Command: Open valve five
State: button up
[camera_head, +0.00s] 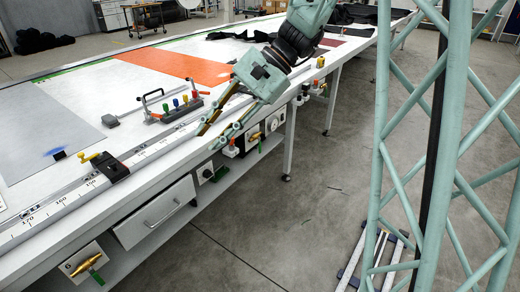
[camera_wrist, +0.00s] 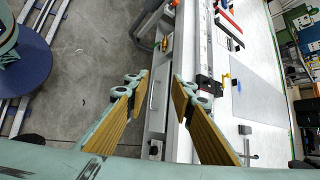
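A brass valve with a green handle (camera_head: 87,263) is on a white panel below the table's front edge, at the lower left of the head view. A second brass valve with a green handle (camera_head: 256,137) is on another panel under the table, right of my gripper. I cannot read for certain which is numbered five. My gripper (camera_head: 208,138) is over the table's front edge, above and left of the second valve and apart from it. In the wrist view my gripper (camera_wrist: 160,82) is open, its two fingers wide apart with nothing between them.
The long white table (camera_head: 45,195) carries a ruler rail, a black clamp (camera_head: 112,168) and a rack of coloured knobs (camera_head: 180,107). A drawer (camera_head: 155,212) and a black knob panel (camera_head: 208,172) are under its edge.

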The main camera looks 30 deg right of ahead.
jog(key=w+d+f+m+t+y+p, duration=0.1)
jog(key=w+d+f+m+t+y, duration=0.15)
jog(key=w+d+f+m, duration=0.5)
jog(key=w+d+f+m+t+y, duration=0.15)
jog(key=w+d+f+t, duration=0.25)
jog(key=w+d+f, duration=0.8)
jog(key=w+d+f+m+t+h, duration=0.1)
jog(key=w+d+f+m+t, duration=0.45)
jog(key=w+d+f, duration=0.4)
jog(key=m+t+h+p, duration=0.1)
jog(key=m+t+h, duration=0.2)
jog(key=m+h, duration=0.15)
send_near(260, 153)
jog(key=shift+m+y, duration=0.25)
jog(key=shift+m, duration=0.15)
jog(key=s+d+r, duration=0.2)
jog(key=shift+s+d, duration=0.2)
jog(key=shift+s, duration=0.1)
jog(key=shift+w+a, duration=0.1)
jog(key=shift+w, duration=0.05)
jog(key=shift+b+x, duration=1.15)
jog(key=shift+x, duration=5.55)
jog(key=shift+r, duration=0.2)
grip_shut()
